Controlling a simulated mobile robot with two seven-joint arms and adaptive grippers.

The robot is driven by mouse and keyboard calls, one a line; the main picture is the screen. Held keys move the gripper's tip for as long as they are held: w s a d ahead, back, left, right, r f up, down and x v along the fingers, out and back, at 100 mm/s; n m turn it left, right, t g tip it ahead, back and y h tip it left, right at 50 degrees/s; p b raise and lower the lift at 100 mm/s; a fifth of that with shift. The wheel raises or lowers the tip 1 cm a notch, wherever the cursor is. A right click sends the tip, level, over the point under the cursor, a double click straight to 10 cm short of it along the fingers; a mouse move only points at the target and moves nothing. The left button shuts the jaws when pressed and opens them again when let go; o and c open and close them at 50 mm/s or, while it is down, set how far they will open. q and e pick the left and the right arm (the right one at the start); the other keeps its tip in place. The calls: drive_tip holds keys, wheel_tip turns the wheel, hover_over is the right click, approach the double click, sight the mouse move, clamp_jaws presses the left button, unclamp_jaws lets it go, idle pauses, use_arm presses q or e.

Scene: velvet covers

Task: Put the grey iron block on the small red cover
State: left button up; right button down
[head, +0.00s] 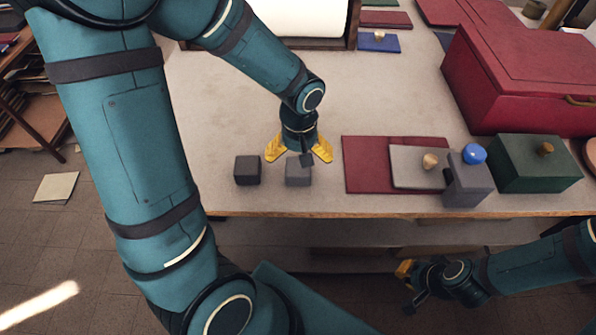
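A mid-grey block (298,174), which fits the grey iron block, stands on the table near its front edge. A darker, near-black block (247,171) stands to its left. My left gripper (298,152) points down with its yellow fingers spread, at the grey block; it partly hides the block's top, and I see no grip on it. Flat red pieces (365,178) lie to the right, partly under a grey lid with a wooden knob (408,177). Another small red flat piece (388,20) lies at the back; which is the small red cover is unclear. My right gripper (405,272) hangs below the table edge.
A grey box with a blue knob (468,188), a green box with a wooden knob (528,175) and a large red chest (530,80) crowd the right side. A blue flat piece with a knob (379,43) lies behind. The table (225,100) is clear behind the blocks.

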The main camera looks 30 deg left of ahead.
sight(298, 166)
use_arm(q)
drive_tip(key=f, duration=0.2)
drive_tip(key=f+b, duration=0.1)
drive_tip(key=f, duration=0.1)
drive_tip(key=shift+s, duration=0.3)
drive_tip(key=shift+f, duration=0.7)
drive_tip(key=shift+w+r, duration=0.1)
drive_tip(key=c, duration=1.4)
